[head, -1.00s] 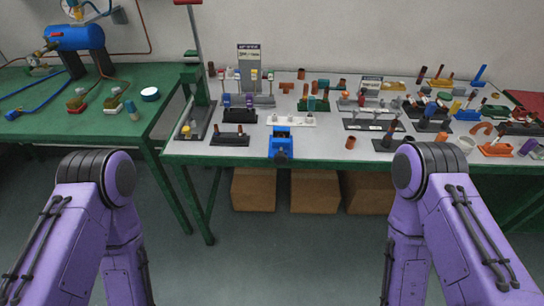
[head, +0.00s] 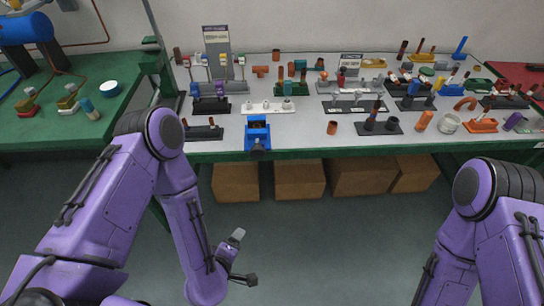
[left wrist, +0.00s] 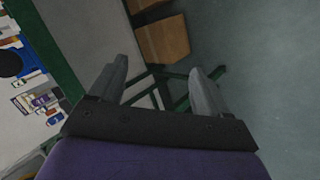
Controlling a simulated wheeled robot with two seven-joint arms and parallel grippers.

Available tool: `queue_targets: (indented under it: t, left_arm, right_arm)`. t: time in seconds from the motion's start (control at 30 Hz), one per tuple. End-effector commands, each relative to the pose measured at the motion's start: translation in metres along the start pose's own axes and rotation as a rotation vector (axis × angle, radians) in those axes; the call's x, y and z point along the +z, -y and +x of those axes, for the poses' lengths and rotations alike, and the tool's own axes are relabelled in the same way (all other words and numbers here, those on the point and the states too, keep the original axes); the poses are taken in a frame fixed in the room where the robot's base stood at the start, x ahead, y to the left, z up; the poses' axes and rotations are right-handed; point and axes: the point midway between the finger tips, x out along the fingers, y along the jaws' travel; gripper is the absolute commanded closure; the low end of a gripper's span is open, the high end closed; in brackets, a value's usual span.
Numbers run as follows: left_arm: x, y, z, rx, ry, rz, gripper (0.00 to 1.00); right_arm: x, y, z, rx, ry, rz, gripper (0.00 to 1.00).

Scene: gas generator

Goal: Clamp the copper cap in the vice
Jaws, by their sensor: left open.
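The blue vice (head: 257,134) stands at the front edge of the grey-topped table. I see nothing between its jaws, but they are small here. A short copper cylinder (head: 332,128), which may be the copper cap, stands near the front edge to the right of the vice. My left gripper (head: 243,258) is low in front of the table, below the vice, open and empty. Its two spread fingers also show in the left wrist view (left wrist: 157,75), over the floor and table legs. My right gripper is out of view; only my right arm shows.
Racks of copper fittings and tools crowd the grey table (head: 295,142). A dark stand (head: 380,127) is right of the copper cylinder, and a dark rack (head: 203,132) left of the vice. Cardboard boxes (head: 300,180) sit beneath. A green table (head: 60,125) is at left.

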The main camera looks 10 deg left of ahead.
Motion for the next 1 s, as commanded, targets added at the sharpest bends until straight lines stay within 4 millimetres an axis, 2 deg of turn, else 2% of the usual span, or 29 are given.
queue_targets:
  t: [0.03,0.1,0.13,0.2,0.3,0.33,0.43,0.57,0.8,1.0]
  left_arm:
    - [0.015,-0.038,0.018,0.172,-0.002,-0.298,0.23]
    - [0.019,-0.098,0.022,0.404,0.029,-0.741,0.23]
    - [0.017,-0.120,0.022,0.491,0.052,-0.923,0.23]
    - [0.008,-0.158,0.018,0.657,0.118,-1.297,0.23]
    - [-0.006,-0.190,0.013,0.809,0.212,-1.670,0.23]
    - [-0.009,-0.195,0.012,0.836,0.234,-1.742,0.23]
    - [-0.016,-0.206,0.011,0.883,0.274,-1.863,0.23]
    - [-0.025,-0.217,0.020,0.889,0.274,-1.872,0.23]
    - [-0.049,-0.246,0.057,0.886,0.272,-1.866,0.23]
    - [-0.060,-0.260,0.079,0.882,0.275,-1.864,0.23]
  right_arm:
    - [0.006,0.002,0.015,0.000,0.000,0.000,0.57]
    - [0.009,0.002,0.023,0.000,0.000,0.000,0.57]
    - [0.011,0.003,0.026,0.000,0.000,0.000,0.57]
    - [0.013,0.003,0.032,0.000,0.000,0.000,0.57]
    - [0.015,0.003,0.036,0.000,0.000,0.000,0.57]
    - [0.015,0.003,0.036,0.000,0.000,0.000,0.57]
    - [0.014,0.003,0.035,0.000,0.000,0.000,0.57]
    - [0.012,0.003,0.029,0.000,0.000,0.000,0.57]
    - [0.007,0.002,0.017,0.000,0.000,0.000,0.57]
    - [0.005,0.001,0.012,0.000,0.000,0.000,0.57]
